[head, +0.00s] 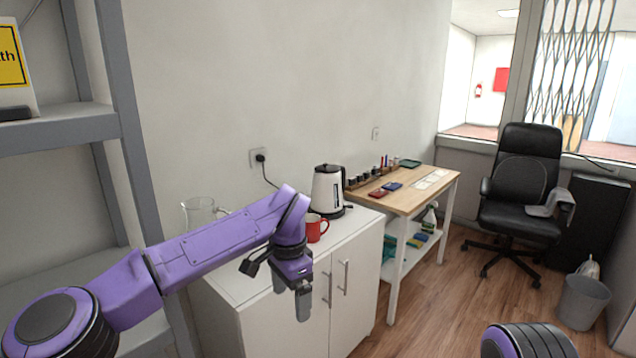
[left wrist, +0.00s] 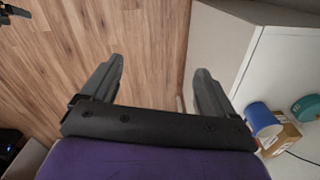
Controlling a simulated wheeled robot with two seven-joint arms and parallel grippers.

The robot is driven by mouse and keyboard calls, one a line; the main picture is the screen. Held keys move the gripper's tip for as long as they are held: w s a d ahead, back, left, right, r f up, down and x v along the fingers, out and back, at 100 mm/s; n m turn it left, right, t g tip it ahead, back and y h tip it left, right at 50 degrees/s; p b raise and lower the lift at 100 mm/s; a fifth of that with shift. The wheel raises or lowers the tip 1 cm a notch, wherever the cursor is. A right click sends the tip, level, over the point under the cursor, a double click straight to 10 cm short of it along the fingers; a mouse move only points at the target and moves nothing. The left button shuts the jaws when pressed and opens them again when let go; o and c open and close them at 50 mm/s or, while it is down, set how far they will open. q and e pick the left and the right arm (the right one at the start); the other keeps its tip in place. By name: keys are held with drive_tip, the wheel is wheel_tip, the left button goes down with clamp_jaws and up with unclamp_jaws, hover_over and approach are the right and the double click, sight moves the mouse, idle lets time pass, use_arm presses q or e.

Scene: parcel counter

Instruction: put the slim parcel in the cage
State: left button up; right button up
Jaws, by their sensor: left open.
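I cannot make out the slim parcel or the cage in either view. My left gripper (head: 303,300) hangs in front of the white cabinet in the head view, pointing down.
The white cabinet (head: 357,300) carries a kettle (head: 327,190), a red mug (head: 316,228) and a glass jug (head: 200,212). A wooden-topped table (head: 405,200), an office chair (head: 522,185) and a bin (head: 583,300) stand beyond. A grey shelf (head: 75,128) is left.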

use_arm(q)
wheel_tip(320, 180, down, 12)
drive_tip(key=w+m+t+y, duration=0.1)
drive_tip(key=m+t+y, duration=0.45)
drive_tip(key=m, duration=1.75)
drive_tip(key=s+a+f+m+t+h, duration=0.35)
drive_tip(key=s+f+m, duration=0.95)
drive_tip(key=f+m, duration=0.55)
drive_tip(key=s+a+f+m+g, duration=0.2)
drive_tip(key=s+a+m, duration=0.4)
drive_tip(key=s+a, duration=0.4)
drive_tip(key=s+a+f+m+g+y, duration=0.1)
drive_tip(key=s+a+f+m+g, duration=0.2)
drive_tip(key=s+a+m, duration=0.4)
drive_tip(key=s+a, duration=0.4)
drive_tip(key=s, duration=0.4)
drive_tip(key=shift+f+g, duration=0.2)
drive_tip(key=shift+g, duration=0.2)
